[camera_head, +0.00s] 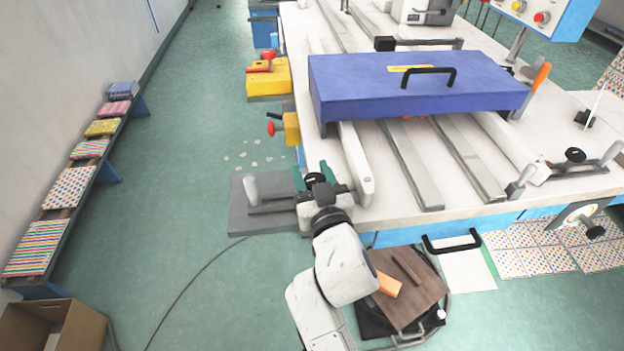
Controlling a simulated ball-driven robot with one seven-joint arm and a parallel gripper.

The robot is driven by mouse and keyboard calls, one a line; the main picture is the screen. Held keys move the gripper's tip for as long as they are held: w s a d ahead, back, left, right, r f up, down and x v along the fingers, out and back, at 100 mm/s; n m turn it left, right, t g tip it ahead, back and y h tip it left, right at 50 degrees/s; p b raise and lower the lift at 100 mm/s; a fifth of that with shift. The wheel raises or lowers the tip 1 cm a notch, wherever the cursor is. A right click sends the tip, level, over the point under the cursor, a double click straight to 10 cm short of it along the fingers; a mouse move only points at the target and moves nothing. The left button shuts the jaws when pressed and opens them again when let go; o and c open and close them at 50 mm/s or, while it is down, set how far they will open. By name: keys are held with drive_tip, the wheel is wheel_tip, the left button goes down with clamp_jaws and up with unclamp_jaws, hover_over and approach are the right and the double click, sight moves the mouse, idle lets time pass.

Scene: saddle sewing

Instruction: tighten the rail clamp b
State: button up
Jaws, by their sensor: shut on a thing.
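A rail clamp with a black knob (314,179) sits at the near left corner of the white table, by the end of a white rail. A bar with an upright grey handle (251,188) reaches left from it over a grey plate. My gripper (320,190) is at this clamp, shut on a part of it that looks like the black knob. My wrist hides much of the contact. A second clamp with a black knob (575,155) and grey handles stands at the right of the table. No label shows which clamp is b.
A blue cover (420,85) with a black handle spans the rails behind my gripper. A yellow block (291,128) with a red knob sticks out from the table's left side. Open green floor (200,200) lies to the left, with a low bench against the wall.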

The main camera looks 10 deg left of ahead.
drive_tip(key=shift+f+m+t+h+b, duration=0.25)
drive_tip(key=shift+m+h+b, duration=0.35)
drive_tip(key=shift+b, duration=1.45)
drive_tip(key=shift+f+m+t+h+b, duration=0.25)
drive_tip(key=shift+h+b, duration=0.55)
drive_tip(key=shift+b, duration=1.2)
drive_tip(key=shift+c, duration=0.4)
drive_tip(key=shift+d+r+m+h+b, duration=0.1)
drive_tip(key=shift+d+m+h+b, duration=0.1)
drive_tip(key=shift+m+h+b, duration=0.9)
drive_tip(key=o, duration=0.8)
drive_tip(key=shift+n+b, duration=0.3)
drive_tip(key=shift+n, duration=0.15)
drive_tip(key=shift+o, duration=1.3)
drive_tip(key=shift+r, duration=0.3)
drive_tip(key=s+d, duration=0.1)
drive_tip(key=s, duration=0.9)
drive_tip(key=shift+s+d, duration=0.35)
